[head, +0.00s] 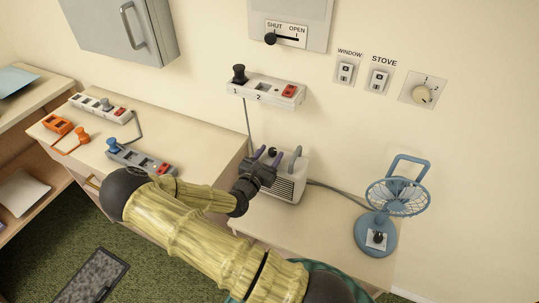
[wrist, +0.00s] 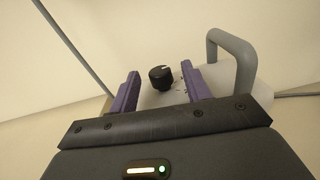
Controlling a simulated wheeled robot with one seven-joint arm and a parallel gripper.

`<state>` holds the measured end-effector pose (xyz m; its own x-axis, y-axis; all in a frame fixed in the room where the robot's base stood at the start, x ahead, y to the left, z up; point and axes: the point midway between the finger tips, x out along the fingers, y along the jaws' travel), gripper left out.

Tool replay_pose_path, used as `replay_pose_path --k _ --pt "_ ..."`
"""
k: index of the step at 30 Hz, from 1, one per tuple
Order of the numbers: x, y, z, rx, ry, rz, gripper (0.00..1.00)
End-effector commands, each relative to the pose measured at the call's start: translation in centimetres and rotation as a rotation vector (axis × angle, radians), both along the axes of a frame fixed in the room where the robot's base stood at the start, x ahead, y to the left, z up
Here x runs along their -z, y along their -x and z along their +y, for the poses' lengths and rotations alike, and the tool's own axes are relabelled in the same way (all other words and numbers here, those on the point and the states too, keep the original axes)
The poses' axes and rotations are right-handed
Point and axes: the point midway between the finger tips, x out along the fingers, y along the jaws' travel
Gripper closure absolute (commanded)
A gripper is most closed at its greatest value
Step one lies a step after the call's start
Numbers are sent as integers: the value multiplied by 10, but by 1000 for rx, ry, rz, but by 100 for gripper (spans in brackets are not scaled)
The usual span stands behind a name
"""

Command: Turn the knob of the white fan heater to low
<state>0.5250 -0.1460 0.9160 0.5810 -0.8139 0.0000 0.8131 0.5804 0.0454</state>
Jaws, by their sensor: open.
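The white fan heater (head: 286,187) stands on the cabinet top against the wall, with a dark grille on its front and a grey handle (wrist: 232,62) on top. Its black knob (wrist: 161,77) with a pale pointer line is on the top face; it also shows in the head view (head: 272,152). Marks beside the knob are too small to read. My gripper (wrist: 161,90) is open, with its two purple fingers on either side of the knob and a gap to each. In the head view my gripper (head: 267,156) covers part of the heater.
A blue desk fan (head: 376,234) stands to the right on the same top. Power strips (head: 140,160) lie on the left counter, and another strip (head: 265,91) is on the wall above. The handle stands close to my right finger. A cable runs behind the heater.

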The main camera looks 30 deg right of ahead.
Motion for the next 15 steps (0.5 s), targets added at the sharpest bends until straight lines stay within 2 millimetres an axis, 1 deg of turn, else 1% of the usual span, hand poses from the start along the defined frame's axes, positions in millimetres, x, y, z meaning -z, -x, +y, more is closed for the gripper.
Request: replay_pose_path --k 1,3,5,6,7,15 --pt "0 0 0 0 0 0 58" --pt "0 0 0 0 0 0 72" --pt "0 0 0 0 0 0 83" --pt "0 0 0 0 0 0 91" --pt "0 0 0 0 0 0 97" --pt "-4 1 -2 -30 6 2 97"
